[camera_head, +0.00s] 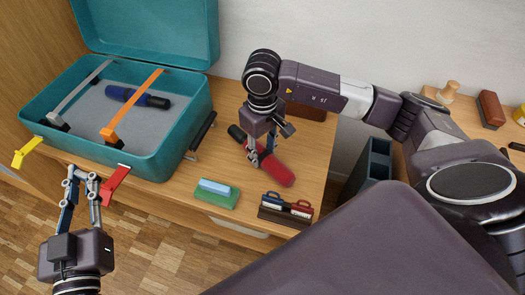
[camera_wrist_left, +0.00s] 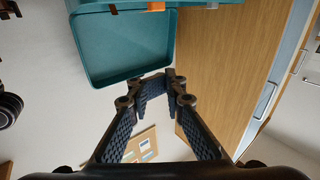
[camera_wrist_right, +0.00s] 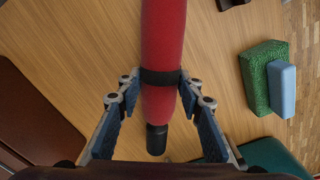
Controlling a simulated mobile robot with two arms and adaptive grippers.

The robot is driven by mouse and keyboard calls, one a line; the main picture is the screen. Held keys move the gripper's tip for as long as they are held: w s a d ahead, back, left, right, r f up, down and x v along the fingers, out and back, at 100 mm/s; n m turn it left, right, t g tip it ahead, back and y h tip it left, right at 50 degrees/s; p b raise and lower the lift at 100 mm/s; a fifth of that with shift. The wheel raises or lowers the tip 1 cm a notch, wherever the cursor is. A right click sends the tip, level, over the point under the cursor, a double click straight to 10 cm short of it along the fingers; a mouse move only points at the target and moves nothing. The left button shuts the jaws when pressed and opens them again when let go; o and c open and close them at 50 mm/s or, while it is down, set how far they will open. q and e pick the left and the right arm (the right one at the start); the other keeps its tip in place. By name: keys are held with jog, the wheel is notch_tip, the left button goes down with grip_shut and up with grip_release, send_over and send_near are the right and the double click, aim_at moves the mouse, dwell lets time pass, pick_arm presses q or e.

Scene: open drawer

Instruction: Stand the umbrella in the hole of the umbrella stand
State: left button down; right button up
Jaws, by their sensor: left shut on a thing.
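The red folded umbrella (camera_head: 277,171) lies on the wooden table in the head view, its dark end pointing up-left. It also shows in the right wrist view (camera_wrist_right: 163,35), with a black band around it. My right gripper (camera_head: 255,162) is over the umbrella, one finger on each side by the band; I cannot tell whether it grips. My left gripper (camera_head: 82,177) is at the table's front edge by the teal case, close to a red latch. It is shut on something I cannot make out.
The open teal case (camera_head: 190,135) holds a blue cylinder (camera_head: 125,95) under straps. A green block with a light blue top (camera_head: 214,191) and a brown holder (camera_head: 287,207) lie near the table's front edge. Another surface with small items stands at right.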

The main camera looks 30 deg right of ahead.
aim_at(263, 151)
jog(key=o, duration=0.4)
pick_arm(q)
jog(key=shift+r, duration=0.1)
pick_arm(e)
jog(key=shift+o, duration=0.2)
jog(key=shift+r, duration=0.1)
notch_tip(263, 151, up, 6)
jog(key=shift+f+p, duration=0.2)
jog(key=shift+p, duration=0.75)
pick_arm(q)
jog(key=s+a+f+g+y, duration=0.1)
jog(key=s+f+g, duration=0.1)
jog(key=f, duration=0.3)
jog(key=s+a+f+g+y+p, duration=0.1)
jog(key=s+f+g, duration=0.1)
jog(key=f, duration=0.3)
jog(key=s+a+f+g, duration=0.1)
jog(key=s+f+g, duration=0.2)
jog(key=f+g, duration=0.1)
jog(key=shift+a+f+y, duration=0.4)
jog(key=shift+f, duration=0.35)
pick_arm(e)
notch_tip(263, 151, up, 7)
jog(key=shift+f, duration=0.2)
